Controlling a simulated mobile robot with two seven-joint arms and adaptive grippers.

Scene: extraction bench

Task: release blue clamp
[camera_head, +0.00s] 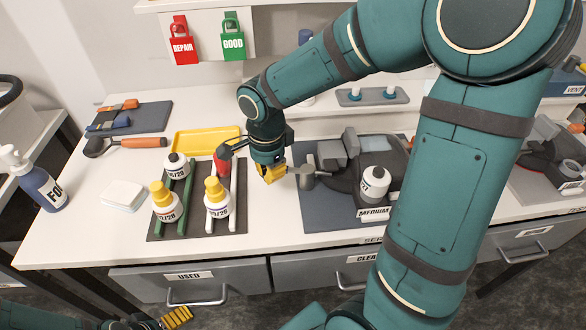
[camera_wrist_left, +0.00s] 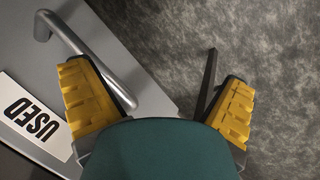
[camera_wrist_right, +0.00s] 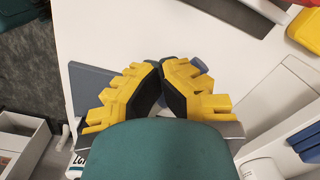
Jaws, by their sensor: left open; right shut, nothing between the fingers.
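A blue clamp (camera_head: 113,125) lies on the dark mat (camera_head: 150,115) at the back left of the bench, in front of an orange clamp (camera_head: 118,105). My right gripper (camera_head: 275,173) is well to the right of it, over the bench between the bottle rack and the medium device. In the right wrist view its fingertips (camera_wrist_right: 163,68) meet with nothing between them. A blue-grey thing (camera_wrist_right: 198,66) shows partly behind them; I cannot tell what it is. My left gripper (camera_head: 176,318) is low in front of the used drawer. Its fingers stand apart and empty in the left wrist view (camera_wrist_left: 158,105).
Bottles with yellow and black caps stand on a rack mat (camera_head: 165,228) beside a red object (camera_head: 222,163). A yellow tray (camera_head: 205,140) lies behind. The medium device's mat (camera_head: 325,215) is to the right. The used drawer's handle (camera_wrist_left: 95,65) is close to my left gripper.

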